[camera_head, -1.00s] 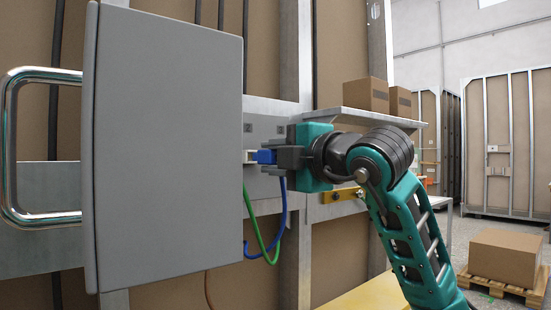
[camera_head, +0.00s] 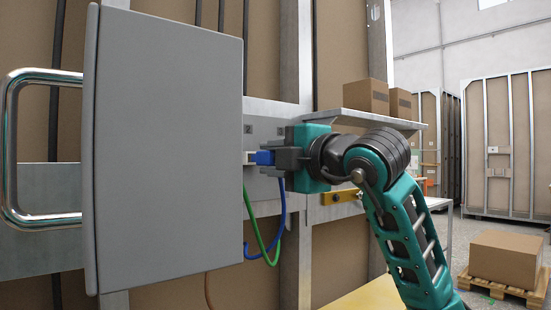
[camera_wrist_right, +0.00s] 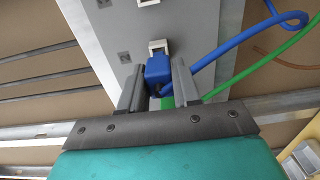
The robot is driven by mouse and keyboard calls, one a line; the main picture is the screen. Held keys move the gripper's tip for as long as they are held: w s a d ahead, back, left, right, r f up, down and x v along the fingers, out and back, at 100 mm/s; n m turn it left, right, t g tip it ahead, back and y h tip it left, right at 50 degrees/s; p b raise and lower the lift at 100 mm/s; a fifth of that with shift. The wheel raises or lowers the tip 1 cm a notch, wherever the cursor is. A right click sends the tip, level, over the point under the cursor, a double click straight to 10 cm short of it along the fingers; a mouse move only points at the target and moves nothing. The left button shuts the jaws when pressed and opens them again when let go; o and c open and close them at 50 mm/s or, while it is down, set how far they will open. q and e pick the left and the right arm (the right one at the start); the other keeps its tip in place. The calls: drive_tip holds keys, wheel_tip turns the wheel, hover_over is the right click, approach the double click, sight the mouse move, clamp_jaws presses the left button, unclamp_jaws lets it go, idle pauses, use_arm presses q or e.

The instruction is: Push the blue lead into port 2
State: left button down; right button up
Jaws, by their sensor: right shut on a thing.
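The blue lead's plug (camera_head: 264,157) is between the fingers of my right gripper (camera_head: 282,158), which is shut on it. In the right wrist view the plug (camera_wrist_right: 158,70) shows between my fingertips (camera_wrist_right: 157,84). Its front end is at a white port (camera_wrist_right: 158,46) on the grey plate. The port also shows in the head view (camera_head: 250,157), below a mark that looks like a 2. Plug and port look in line; I cannot tell how deep the plug sits. The blue cable (camera_head: 283,210) hangs in a loop below. My left gripper is not in view.
A large grey box or door with a handle (camera_head: 170,150) stands left of the plate and may hide part of it. A green lead (camera_head: 262,238) hangs beside the blue cable. Another port (camera_wrist_right: 148,3) shows at the wrist view's top edge. A shelf with cartons (camera_head: 366,95) is above my right arm.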

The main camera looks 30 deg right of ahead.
drive_tip(key=shift+w+a, duration=0.1)
drive_tip(key=shift+w, duration=1)
drive_tip(key=o, duration=1.1)
drive_tip(key=s+d, duration=0.1)
drive_tip(key=s, duration=1.1)
drive_tip(key=shift+s, duration=0.4)
